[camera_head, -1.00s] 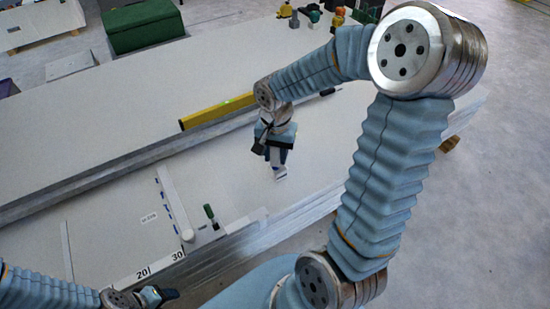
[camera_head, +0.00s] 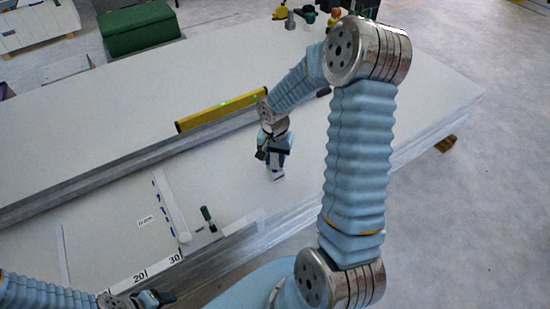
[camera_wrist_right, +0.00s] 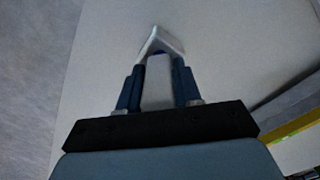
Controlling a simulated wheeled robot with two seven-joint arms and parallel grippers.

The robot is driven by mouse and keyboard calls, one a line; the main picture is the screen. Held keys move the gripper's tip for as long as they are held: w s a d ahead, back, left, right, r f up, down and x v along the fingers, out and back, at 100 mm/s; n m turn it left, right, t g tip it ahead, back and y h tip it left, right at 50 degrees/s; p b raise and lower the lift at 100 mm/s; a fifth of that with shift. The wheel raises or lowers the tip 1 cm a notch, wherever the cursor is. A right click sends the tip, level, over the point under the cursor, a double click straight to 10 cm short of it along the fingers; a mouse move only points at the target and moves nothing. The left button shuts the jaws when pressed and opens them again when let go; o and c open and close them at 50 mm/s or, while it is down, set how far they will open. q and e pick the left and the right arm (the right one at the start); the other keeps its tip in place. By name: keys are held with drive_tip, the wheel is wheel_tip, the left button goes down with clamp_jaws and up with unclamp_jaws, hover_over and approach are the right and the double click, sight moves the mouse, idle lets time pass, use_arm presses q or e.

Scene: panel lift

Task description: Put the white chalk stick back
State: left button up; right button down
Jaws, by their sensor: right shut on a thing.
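A brighter white angled edge shows just past the fingertips. In the head view a small white bit shows at the fingertips. I cannot tell whether it touches the panel. My left gripper (camera_head: 155,298) is at the lower left corner, and its jaws are not clear.
A yellow level (camera_head: 222,108) lies along a grey rail (camera_head: 100,165) behind my gripper. A green-handled tool (camera_head: 207,215) and a ruler (camera_head: 155,268) marked 20 and 30 lie at the front left. Tools (camera_head: 300,14) stand at the far edge. The panel right of my arm is clear.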

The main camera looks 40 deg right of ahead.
drive_tip(key=shift+f+b, duration=0.6)
drive_tip(key=shift+b, duration=0.05)
drive_tip(key=c, duration=0.8)
unclamp_jaws()
drive_tip(key=shift+r, duration=0.1)
drive_tip(key=shift+r+p, duration=0.3)
drive_tip(key=shift+p, duration=0.1)
wheel_tip(320, 180, up, 12)
drive_tip(key=shift+r+p, duration=0.25)
drive_tip(key=shift+p, duration=0.65)
